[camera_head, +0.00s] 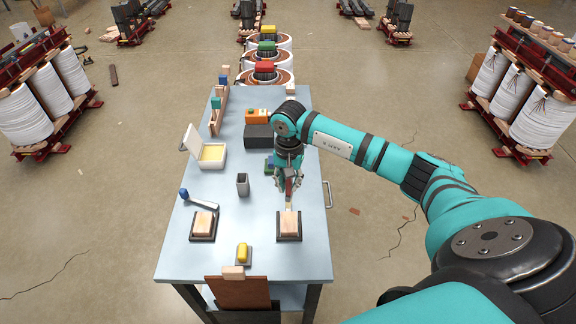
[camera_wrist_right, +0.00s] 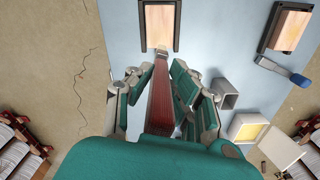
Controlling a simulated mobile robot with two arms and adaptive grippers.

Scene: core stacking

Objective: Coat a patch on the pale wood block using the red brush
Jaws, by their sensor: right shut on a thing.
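My right gripper (camera_head: 290,184) is shut on the red brush (camera_wrist_right: 161,96), which points toward the near side of the table. In the right wrist view my right gripper (camera_wrist_right: 162,92) has its fingers on both sides of the red handle. The brush's tip reaches the edge of a pale wood block (camera_head: 289,223) in a dark holder; whether it touches is unclear. This block also shows in the right wrist view (camera_wrist_right: 159,24). A second, similar pale block (camera_head: 204,222) sits in a dark holder to the left. My left gripper is out of view.
A blue-handled tool (camera_head: 197,200) lies behind the left block. An open white box with a yellow inside (camera_head: 213,153) and a grey square cup (camera_head: 242,184) stand farther back. A yellow block (camera_head: 243,253) sits near the front edge. The table (camera_head: 190,261) is bare at its front left.

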